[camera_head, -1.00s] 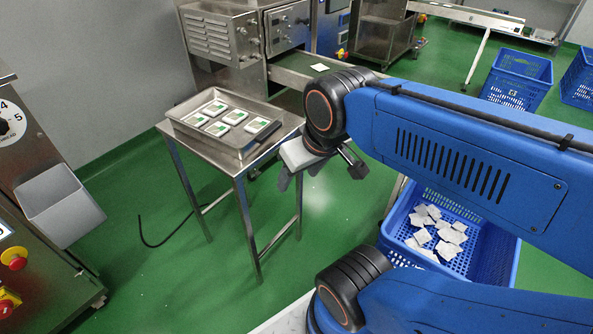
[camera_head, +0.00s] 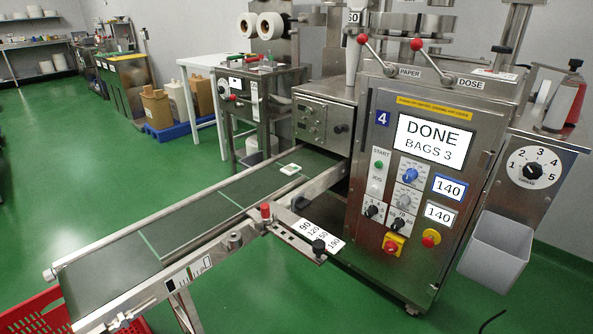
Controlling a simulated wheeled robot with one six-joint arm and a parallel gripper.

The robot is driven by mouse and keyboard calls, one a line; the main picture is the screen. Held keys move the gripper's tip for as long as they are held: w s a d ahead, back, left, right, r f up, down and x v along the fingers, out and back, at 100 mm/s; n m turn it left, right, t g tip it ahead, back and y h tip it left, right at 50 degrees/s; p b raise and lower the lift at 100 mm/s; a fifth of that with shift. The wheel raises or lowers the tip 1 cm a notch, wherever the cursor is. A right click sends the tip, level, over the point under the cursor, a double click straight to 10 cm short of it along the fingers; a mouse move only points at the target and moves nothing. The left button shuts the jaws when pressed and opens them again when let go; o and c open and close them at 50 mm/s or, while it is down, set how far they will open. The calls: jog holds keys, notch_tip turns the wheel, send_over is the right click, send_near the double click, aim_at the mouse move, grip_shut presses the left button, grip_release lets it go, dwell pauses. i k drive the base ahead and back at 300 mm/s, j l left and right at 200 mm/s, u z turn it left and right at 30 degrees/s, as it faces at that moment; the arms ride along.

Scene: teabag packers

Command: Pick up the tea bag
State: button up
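A small white tea bag (camera_head: 290,169) lies flat on the dark green conveyor belt (camera_head: 190,210), near the end by the packing machine. It appears to be a single bag, apart from the belt's side rails. The packing machine (camera_head: 390,200) is marked 4, and its screen (camera_head: 435,147) reads "DONE BAGS 3". My gripper and arm do not show in the current view.
A red crate (camera_head: 30,312) stands by the belt's far left end. A grey bin (camera_head: 495,258) hangs on the machine's right. Open green floor lies left of the belt.

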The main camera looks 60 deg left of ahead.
aim_at(290, 169)
jog(key=u, duration=0.5)
jog(key=i+j+u, duration=0.25)
jog(key=u, duration=0.15)
jog(key=i+j+u, duration=0.15)
jog(key=i+u, duration=0.15)
jog(key=u, duration=0.15)
jog(key=i+u, duration=0.4)
jog(key=k+j, duration=0.05)
jog(key=k, duration=0.05)
